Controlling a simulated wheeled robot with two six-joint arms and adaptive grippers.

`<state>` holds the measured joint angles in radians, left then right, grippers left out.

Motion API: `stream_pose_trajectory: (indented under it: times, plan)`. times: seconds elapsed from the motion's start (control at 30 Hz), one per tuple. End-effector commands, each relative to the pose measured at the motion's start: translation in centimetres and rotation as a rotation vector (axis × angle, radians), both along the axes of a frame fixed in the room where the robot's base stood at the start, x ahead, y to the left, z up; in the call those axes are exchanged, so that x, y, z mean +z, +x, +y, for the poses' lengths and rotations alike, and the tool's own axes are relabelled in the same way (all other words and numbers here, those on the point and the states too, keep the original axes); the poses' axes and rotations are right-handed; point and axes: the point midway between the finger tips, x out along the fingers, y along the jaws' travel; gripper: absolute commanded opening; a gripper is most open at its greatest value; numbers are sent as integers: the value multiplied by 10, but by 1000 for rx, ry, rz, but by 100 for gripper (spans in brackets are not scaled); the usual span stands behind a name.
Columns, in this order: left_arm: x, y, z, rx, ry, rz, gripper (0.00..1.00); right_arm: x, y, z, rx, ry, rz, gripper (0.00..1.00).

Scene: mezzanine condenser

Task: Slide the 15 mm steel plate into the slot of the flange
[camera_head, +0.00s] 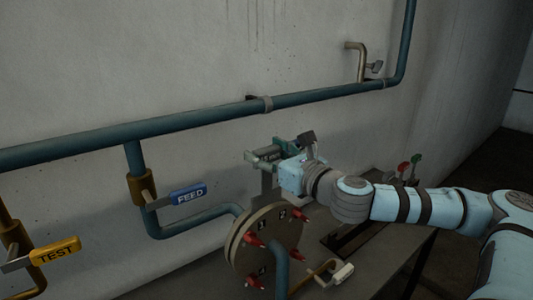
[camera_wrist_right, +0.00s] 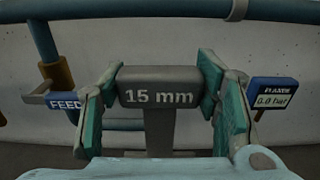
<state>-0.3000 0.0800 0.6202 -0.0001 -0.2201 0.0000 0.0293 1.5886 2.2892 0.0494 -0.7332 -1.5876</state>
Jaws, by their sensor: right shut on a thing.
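The steel plate (camera_wrist_right: 161,90) shows its grey handle marked "15 mm" in the wrist view, with a narrower stem below. My right gripper (camera_wrist_right: 162,88) is shut on this handle, with a green finger at each end. In the head view the right gripper (camera_head: 266,154) is above the round flange (camera_head: 265,236), and the plate (camera_head: 267,184) hangs upright from it. The plate's lower end meets the flange's top edge in the picture; I cannot tell how far it is in the slot. The flange has several red-tipped bolts. My left gripper is not in view.
A blue pipe (camera_head: 190,118) runs along the wall above. The FEED valve handle (camera_head: 188,195) and TEST handle (camera_head: 55,250) stand to the left. A white-ended lever (camera_head: 343,273) is right of the flange. A display (camera_wrist_right: 272,93) reads 0.0 bar.

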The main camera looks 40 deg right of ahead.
Motion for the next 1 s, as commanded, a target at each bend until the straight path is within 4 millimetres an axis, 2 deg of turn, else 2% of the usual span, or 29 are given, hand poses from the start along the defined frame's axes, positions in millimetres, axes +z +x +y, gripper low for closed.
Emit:
stream_pose_trajectory:
  times: [1.0]
  plan:
    - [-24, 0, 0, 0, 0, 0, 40, -26, 0, 0, 0, -1, -1, 0]
